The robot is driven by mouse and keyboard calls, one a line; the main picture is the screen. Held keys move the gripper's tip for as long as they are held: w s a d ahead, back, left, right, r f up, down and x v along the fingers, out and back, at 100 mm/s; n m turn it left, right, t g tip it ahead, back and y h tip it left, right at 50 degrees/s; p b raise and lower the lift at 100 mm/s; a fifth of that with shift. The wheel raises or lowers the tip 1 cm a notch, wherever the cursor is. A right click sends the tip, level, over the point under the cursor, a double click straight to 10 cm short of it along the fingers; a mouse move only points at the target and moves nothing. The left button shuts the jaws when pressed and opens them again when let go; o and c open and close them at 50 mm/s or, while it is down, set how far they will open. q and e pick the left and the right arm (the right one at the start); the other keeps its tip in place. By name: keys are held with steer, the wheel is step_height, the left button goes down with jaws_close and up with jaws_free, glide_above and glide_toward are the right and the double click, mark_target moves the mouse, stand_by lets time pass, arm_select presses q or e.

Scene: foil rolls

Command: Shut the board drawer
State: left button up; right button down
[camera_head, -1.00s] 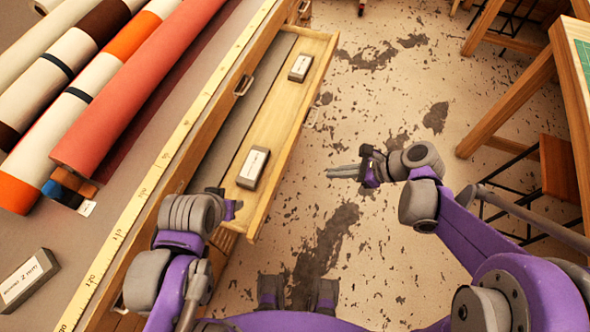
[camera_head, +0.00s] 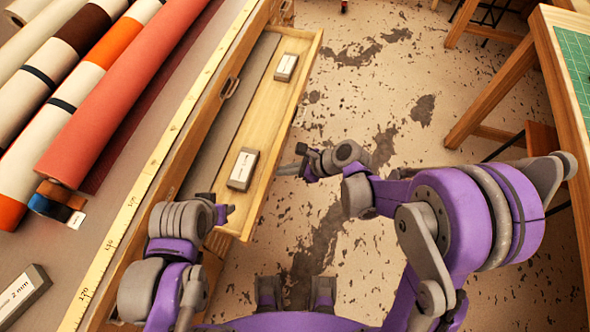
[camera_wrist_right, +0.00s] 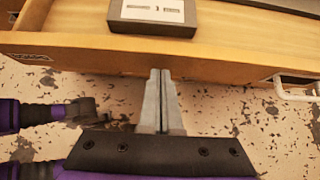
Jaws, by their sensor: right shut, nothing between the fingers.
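The board drawer (camera_head: 262,112) is pulled out from under the long worktable in the head view. It is a shallow wooden drawer with two small grey labelled blocks (camera_head: 242,169) (camera_head: 286,67) in it. My right gripper (camera_head: 281,171) is shut and empty, just outside the drawer front, its fingers pointing at it. In the right wrist view, the shut fingertips (camera_wrist_right: 159,73) are at the lower edge of the drawer front (camera_wrist_right: 220,56); I cannot tell whether they touch. My left gripper (camera_head: 229,211) is near the drawer's near end; its fingers are mostly hidden.
A pale handle (camera_wrist_right: 294,90) sits on the drawer front to the right in the wrist view. Rolls (camera_head: 120,95) and a grey block (camera_head: 22,296) lie on the worktable. Another table (camera_head: 535,60) stands at the right.

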steer(key=shift+a, duration=0.1)
stand_by(0.3)
arm_select(q)
steer(key=f+b, duration=0.4)
steer(key=shift+s, duration=0.3)
arm_select(e)
glide_toward(202, 153)
steer(key=f, duration=0.1)
steer(key=a+f, duration=0.1)
steer(key=f, duration=0.1)
steer(key=a+f, duration=0.1)
steer(key=shift+w+a+f, duration=0.2)
steer(key=shift+w+f, duration=0.1)
steer(key=shift+f, duration=0.05)
arm_select(q)
steer(key=shift+f, duration=0.1)
arm_select(e)
steer(key=shift+w+a, duration=0.2)
steer(key=shift+a, duration=0.45)
arm_select(q)
steer(key=shift+s+d, duration=0.1)
steer(key=shift+d, duration=0.05)
arm_select(e)
steer(key=shift+a+r, duration=0.1)
steer(key=shift+a, duration=0.1)
steer(key=shift+w, duration=0.1)
steer(key=shift+r, duration=0.1)
